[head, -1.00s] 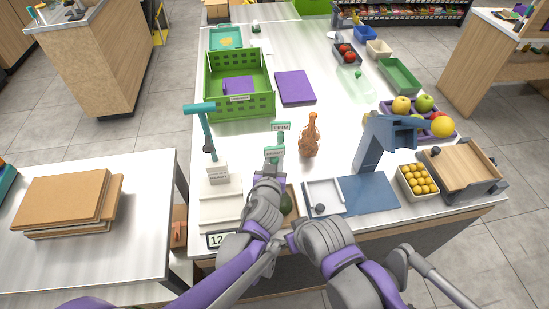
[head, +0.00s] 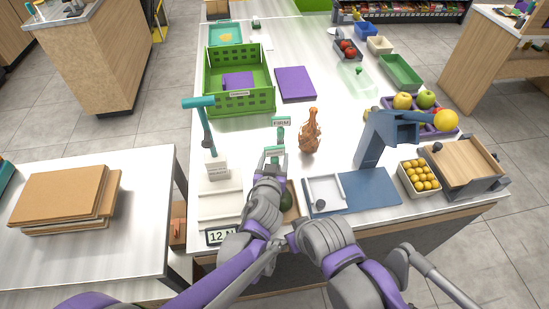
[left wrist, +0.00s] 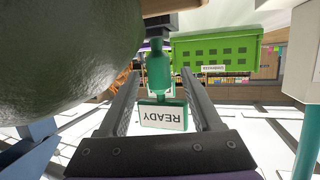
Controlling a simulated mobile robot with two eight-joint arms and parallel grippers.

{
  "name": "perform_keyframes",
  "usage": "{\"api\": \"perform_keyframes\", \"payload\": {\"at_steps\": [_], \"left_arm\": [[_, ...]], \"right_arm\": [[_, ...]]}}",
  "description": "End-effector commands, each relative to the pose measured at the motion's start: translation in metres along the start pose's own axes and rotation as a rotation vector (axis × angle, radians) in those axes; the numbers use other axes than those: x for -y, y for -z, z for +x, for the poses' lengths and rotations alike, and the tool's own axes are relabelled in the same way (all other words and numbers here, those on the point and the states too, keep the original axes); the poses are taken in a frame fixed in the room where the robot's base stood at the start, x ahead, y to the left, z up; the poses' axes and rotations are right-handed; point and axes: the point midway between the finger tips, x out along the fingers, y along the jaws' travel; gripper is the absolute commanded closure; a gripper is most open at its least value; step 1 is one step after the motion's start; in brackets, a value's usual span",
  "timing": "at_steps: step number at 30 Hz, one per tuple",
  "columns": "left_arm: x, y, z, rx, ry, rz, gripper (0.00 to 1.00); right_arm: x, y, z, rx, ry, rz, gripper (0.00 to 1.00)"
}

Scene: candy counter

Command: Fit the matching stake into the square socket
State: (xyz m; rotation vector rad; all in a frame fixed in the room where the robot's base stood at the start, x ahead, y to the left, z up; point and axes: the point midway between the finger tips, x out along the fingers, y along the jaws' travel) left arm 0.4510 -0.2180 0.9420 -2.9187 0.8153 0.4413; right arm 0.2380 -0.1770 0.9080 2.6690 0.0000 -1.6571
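A teal-green stake with a READY sign (head: 273,152) stands in front of my left gripper (head: 272,163). In the left wrist view, which is upside down, this READY sign (left wrist: 163,117) and its stem lie between the two fingers of my left gripper (left wrist: 160,80). The fingers are apart, with gaps on both sides of the stem. A second green sign (head: 281,121) stands just behind; its lettering is too small to read surely. I cannot make out the square socket.
A dark green avocado (head: 286,201) lies beside my left gripper and looms large in the left wrist view (left wrist: 60,60). A brown figurine (head: 310,132) stands right of the signs. A scale (head: 219,200) is on the left. A green crate (head: 238,101) stands farther back.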

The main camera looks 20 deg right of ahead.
Motion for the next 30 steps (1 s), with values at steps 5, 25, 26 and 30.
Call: {"api": "perform_keyframes", "payload": {"at_steps": [5, 25, 26, 30], "left_arm": [[0.000, 0.000, 0.000, 0.000, 0.000, 0.000, 0.35], [0.000, 0.001, -0.098, 0.000, 0.000, 0.000, 0.35], [0.000, 0.001, -0.101, 0.000, 0.000, 0.001, 0.35], [0.000, 0.000, -0.108, 0.000, -0.001, 0.001, 0.35]], "right_arm": [[0.000, 0.000, 0.000, 0.000, 0.000, 0.000, 0.00], [0.000, 0.004, -0.004, -0.003, 0.000, 0.000, 0.00], [0.000, 0.004, -0.004, -0.003, 0.000, 0.000, 0.00], [0.000, 0.004, -0.004, -0.003, 0.000, 0.000, 0.00]]}}
